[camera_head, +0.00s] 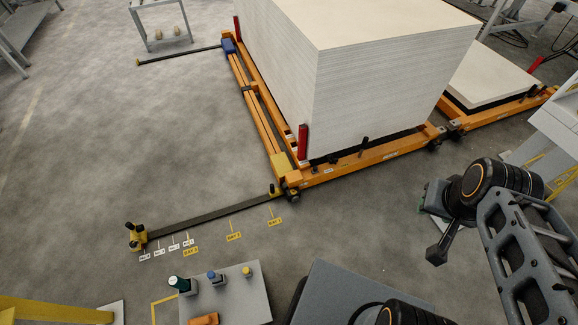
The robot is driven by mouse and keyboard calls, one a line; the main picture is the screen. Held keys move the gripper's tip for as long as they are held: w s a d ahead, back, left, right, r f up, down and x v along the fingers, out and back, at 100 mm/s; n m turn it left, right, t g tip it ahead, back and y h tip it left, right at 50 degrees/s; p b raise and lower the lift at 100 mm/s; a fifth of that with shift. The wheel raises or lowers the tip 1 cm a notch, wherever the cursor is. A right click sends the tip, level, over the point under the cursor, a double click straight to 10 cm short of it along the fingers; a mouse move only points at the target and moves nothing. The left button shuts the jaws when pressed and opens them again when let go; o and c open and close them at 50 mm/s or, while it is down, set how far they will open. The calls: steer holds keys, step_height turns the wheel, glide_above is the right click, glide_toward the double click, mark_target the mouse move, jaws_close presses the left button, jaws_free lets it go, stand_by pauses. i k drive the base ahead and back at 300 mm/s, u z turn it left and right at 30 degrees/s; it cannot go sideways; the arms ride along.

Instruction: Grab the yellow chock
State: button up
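A yellow piece with dark knobs (136,237) sits on the floor at the left end of a dark rail (210,214). A yellow block (283,163) sits at the near corner of the orange cart frame. I cannot tell for sure which of these is the chock. My gripper (437,256) hangs at the end of my arm on the right, small and dark. It is well apart from both yellow pieces and above the floor. Its fingers are too small to tell apart, and I see nothing clearly held in it.
A tall stack of pale boards (370,75) stands on the orange cart (370,160). A grey table (235,300) at the front holds small bottles and an orange item (203,319). White and yellow labels lie along the rail. The left floor (90,150) is mostly clear.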

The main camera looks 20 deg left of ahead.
mark_target(273, 193)
steer(key=i, duration=1.65)
steer(key=u, duration=3.85)
steer(key=i, duration=0.5)
steer(key=u, duration=0.05)
